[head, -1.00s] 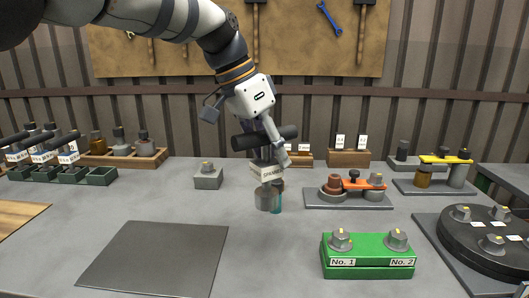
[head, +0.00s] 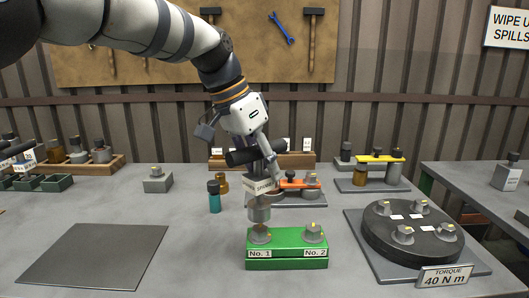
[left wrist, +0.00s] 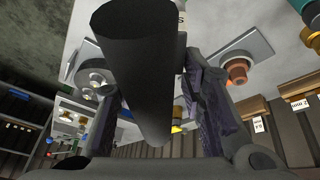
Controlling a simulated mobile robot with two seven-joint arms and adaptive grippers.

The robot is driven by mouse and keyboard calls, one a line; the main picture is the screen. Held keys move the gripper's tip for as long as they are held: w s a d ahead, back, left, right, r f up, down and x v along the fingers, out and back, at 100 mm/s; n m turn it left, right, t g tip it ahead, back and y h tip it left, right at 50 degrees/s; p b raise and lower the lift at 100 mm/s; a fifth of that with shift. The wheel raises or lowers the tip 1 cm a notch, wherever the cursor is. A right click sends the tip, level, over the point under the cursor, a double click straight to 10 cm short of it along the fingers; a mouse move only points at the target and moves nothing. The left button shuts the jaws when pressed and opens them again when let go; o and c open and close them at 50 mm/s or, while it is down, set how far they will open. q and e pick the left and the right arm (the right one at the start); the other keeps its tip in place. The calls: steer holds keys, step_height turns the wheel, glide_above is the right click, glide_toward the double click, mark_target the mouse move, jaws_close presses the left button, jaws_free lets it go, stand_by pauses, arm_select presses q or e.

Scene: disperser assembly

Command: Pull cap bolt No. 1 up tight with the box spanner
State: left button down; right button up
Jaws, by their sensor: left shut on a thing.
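The box spanner (head: 259,211) is upright, with a black cross handle, a "SPANNER" label and a grey socket end. My left gripper (head: 260,163) is shut on its handle; the dark handle (left wrist: 135,70) also fills the middle of the left wrist view between the fingers. The socket is right above cap bolt No. 1 (head: 260,236) on the green block (head: 287,264); whether it touches the bolt head I cannot tell. Cap bolt No. 2 (head: 314,232) stands at the block's right end. My right gripper is not in view.
A teal-bodied bottle (head: 214,199) stands left of the spanner. A black round plate with several bolts (head: 410,228) and a "TORQUE 40 N m" sign (head: 446,276) are at the right. A dark mat (head: 95,255) lies empty at the left.

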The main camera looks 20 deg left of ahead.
mark_target(254, 173)
arm_select(q)
steer(key=n, duration=0.2)
steer(key=n+t+y, duration=0.1)
steer(key=n, duration=0.1)
steer(key=n+y, duration=0.1)
steer(key=shift+s+a+r+n+t, duration=0.1)
steer(key=shift+a+n+t, duration=0.2)
steer(key=shift+n+t, duration=0.1)
steer(key=n+y, duration=0.1)
steer(key=n, duration=0.1)
steer(key=n+y, duration=0.1)
steer(key=n, duration=0.2)
steer(key=shift+a+f, duration=0.2)
steer(key=shift+f, duration=0.2)
steer(key=n, duration=0.1)
steer(key=n+y, duration=0.1)
steer(key=n, duration=0.2)
steer(key=shift+s+a+f+n+y, duration=0.1)
steer(key=shift+a+f+n+y, duration=0.15)
steer(key=shift+n+y, duration=0.15)
steer(key=shift+s+n+g, duration=0.1)
steer(key=shift+n+g, duration=0.2)
steer(key=shift+n, duration=0.4)
steer(key=n, duration=0.1)
steer(key=n+y, duration=0.1)
steer(key=shift+s+a+f+n+g, duration=0.15)
steer(key=shift+n+g, duration=0.25)
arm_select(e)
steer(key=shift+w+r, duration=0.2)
